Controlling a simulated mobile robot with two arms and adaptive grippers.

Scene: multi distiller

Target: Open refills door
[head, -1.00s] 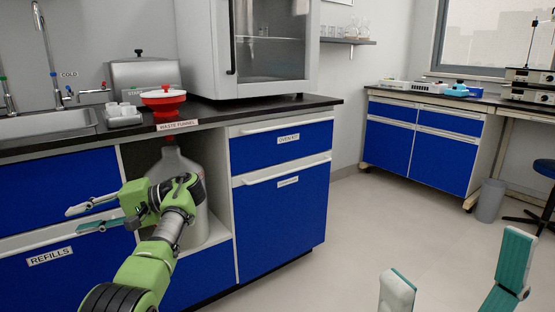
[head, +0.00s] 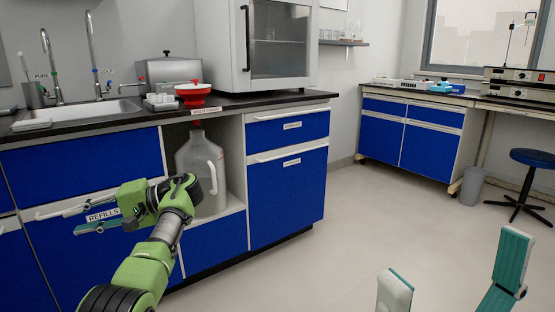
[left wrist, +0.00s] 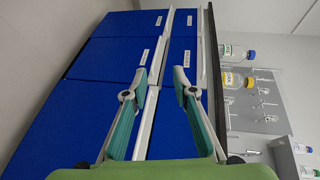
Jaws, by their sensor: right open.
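The refills door (head: 115,262) is a blue lower cabinet panel under the sink counter, and it looks closed. Its REFILLS label (head: 102,215) is partly covered by my left gripper. A white handle strip (head: 75,206) runs along the door's top edge. My left gripper (head: 58,222) is open in front of this strip at the left of the head view. In the left wrist view, white handle strips (left wrist: 147,130) show between its spread fingers (left wrist: 159,72); I cannot tell whether they touch. My right gripper (head: 455,254) is open and empty over the floor, lower right.
A large jug (head: 205,170) stands in an open niche right of the door. A sink (head: 80,113) and a red funnel (head: 190,95) are on the counter above. A stool (head: 533,180) and a grey bin (head: 470,187) stand at right. The middle floor is clear.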

